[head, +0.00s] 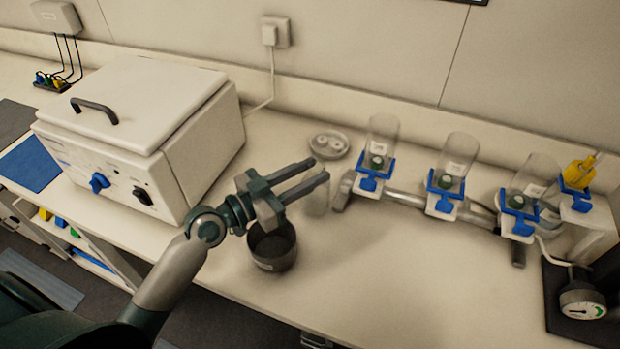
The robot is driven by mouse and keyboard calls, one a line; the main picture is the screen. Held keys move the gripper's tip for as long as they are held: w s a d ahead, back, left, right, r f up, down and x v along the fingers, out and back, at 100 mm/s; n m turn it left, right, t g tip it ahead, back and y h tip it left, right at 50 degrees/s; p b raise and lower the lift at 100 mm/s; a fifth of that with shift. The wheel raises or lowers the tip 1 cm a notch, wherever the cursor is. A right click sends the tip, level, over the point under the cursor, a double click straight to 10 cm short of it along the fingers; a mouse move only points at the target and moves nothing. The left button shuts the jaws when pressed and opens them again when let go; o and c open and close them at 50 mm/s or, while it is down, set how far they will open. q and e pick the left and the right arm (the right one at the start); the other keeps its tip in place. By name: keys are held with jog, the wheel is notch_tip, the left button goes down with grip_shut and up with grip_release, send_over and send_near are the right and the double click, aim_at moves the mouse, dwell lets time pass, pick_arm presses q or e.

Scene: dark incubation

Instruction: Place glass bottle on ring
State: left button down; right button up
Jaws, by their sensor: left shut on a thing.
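My left gripper (319,170) reaches in from the left over the bench, with its two fingers pointing right. It is shut on a clear glass bottle (317,204), which is faint and hangs at and below the fingertips; its upper part is hard to make out. I cannot tell the bottle's exact height above the bench. My right gripper is not in view.
A white lidded box (140,125) with knobs stands left. A grey dish (329,144) lies behind the bottle. Several glass cylinders on blue clamps line a pipe (405,197) at right, beside a gauge (582,304). The front middle bench (400,285) is clear.

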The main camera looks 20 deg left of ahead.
pick_arm(q)
notch_tip(320, 180, up, 8)
jog(key=shift+r, duration=0.2)
dwell(0.7)
